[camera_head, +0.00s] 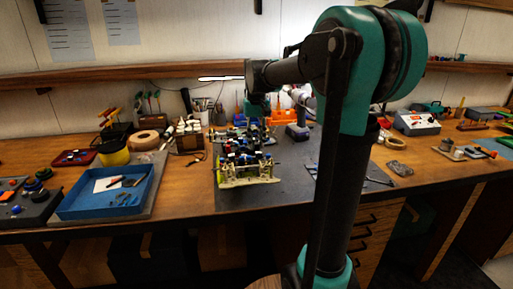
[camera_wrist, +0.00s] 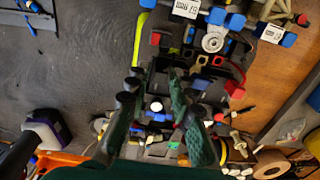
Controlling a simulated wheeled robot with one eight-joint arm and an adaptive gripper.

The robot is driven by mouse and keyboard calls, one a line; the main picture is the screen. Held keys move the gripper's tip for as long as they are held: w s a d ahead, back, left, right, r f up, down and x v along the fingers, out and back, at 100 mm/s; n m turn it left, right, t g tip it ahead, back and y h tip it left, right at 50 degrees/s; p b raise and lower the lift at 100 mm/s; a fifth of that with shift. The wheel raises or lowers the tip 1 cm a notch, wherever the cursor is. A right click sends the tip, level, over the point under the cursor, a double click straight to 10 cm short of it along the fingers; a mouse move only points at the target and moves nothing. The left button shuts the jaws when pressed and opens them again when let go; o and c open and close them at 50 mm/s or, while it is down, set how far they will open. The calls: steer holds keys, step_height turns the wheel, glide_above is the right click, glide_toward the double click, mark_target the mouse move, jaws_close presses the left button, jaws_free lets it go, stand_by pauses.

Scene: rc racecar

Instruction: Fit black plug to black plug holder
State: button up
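The RC racecar (camera_head: 249,172), with black, blue, red and pale yellow parts, stands on a dark mat on the workbench. In the wrist view the car (camera_wrist: 212,42) fills the upper right. My gripper (camera_wrist: 154,76) points at the car's black parts, its two dark green fingers apart with a gap between them. I see nothing clearly held in the gap. In the head view my gripper (camera_head: 257,106) hangs above the back part of the car. I cannot single out the black plug or its holder among the car's many black parts.
The dark mat (camera_head: 290,182) is bare at the front right of the car. A blue tray (camera_head: 75,207) lies at left, with a yellow tub (camera_head: 113,154) behind it. Tools and containers crowd the back. A power drill (camera_wrist: 45,130) lies at lower left in the wrist view.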

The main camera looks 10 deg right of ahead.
steer(key=shift+c, duration=0.2)
jaws_close()
steer(key=shift+r, duration=0.6)
stand_by(0.4)
steer(key=shift+r, duration=1.95)
